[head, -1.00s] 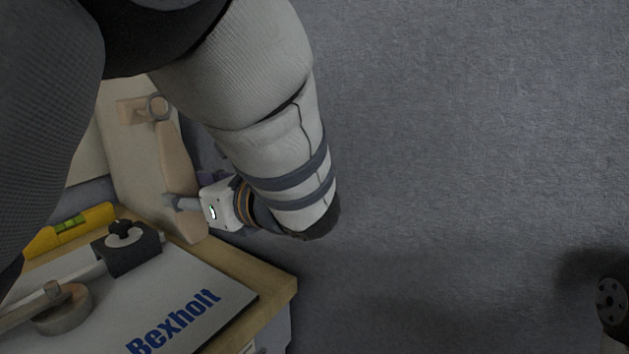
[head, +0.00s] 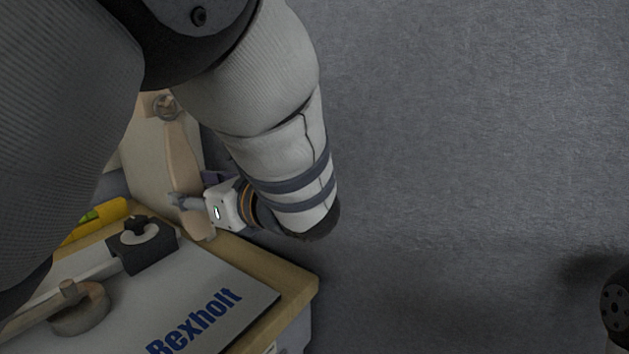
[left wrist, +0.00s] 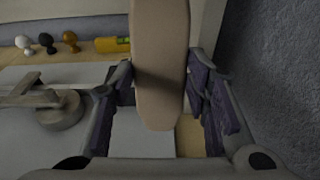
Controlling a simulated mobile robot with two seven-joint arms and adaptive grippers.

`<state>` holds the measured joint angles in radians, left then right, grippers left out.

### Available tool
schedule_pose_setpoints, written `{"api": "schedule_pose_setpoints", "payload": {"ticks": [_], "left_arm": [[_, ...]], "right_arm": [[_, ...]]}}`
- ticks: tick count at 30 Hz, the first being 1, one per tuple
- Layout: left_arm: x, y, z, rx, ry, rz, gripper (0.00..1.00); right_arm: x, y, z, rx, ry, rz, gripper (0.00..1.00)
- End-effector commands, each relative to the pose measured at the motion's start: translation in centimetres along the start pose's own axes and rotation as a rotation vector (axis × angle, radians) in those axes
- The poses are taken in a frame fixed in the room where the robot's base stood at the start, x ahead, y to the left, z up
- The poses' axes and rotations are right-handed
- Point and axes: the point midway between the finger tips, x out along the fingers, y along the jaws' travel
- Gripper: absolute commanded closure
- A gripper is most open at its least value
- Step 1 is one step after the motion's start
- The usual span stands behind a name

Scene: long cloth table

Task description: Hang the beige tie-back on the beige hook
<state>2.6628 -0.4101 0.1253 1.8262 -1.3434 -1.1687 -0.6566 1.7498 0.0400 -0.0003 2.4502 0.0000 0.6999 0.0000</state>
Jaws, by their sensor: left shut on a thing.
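The beige tie-back (head: 181,158) is a long, flat, rounded strap, upright in front of a pale upright panel. A grey ring (head: 165,107) shows at its upper end. My left gripper (head: 186,203) is shut on its lower part. In the left wrist view the tie-back (left wrist: 160,60) runs between the two dark-padded fingers (left wrist: 160,95), and its top is out of frame. The beige hook (head: 149,101) is on the panel by the ring, partly hidden by my arm. I cannot tell whether the ring is around the hook or only in front of it.
A light board marked "Bexholt" (head: 225,275) lies on the wooden-edged table (head: 300,290), with a black block (head: 143,243) and a round wooden piece (head: 82,308). A yellow spirit level (head: 100,218) lies behind. Several small knobs (left wrist: 47,43) stand by the panel. Right of the table is open floor.

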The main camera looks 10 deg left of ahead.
Motion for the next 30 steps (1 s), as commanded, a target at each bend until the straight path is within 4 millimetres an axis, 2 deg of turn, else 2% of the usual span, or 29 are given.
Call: {"api": "schedule_pose_setpoints", "payload": {"ticks": [11,12,14,15,25,28,30], "left_arm": [[0.0,0.0,0.1,-0.001,0.000,0.000,0.94],[0.0,0.0,0.1,-0.001,0.000,0.000,0.51],[0.0,0.0,0.1,-0.001,0.000,0.000,0.37],[0.0,0.0,0.1,-0.001,0.000,0.000,0.34],[-0.5,0.0,0.0,-0.001,0.001,0.000,0.34],[-2.4,-0.1,0.1,-0.002,0.001,-0.003,0.34],[-4.4,-0.1,-0.2,-0.001,0.002,-0.003,0.34]], "right_arm": [[0.0,0.0,0.0,0.000,0.001,0.000,0.60],[0.0,0.0,0.0,0.000,0.001,0.000,0.60],[0.0,0.0,0.0,0.000,0.001,0.000,0.60],[0.0,0.0,0.0,0.000,0.001,0.000,0.60],[0.0,0.0,0.0,0.000,0.001,0.000,0.60],[0.0,0.0,0.0,0.000,0.001,0.000,0.60],[0.0,0.0,0.0,0.000,0.001,0.000,0.60]]}}
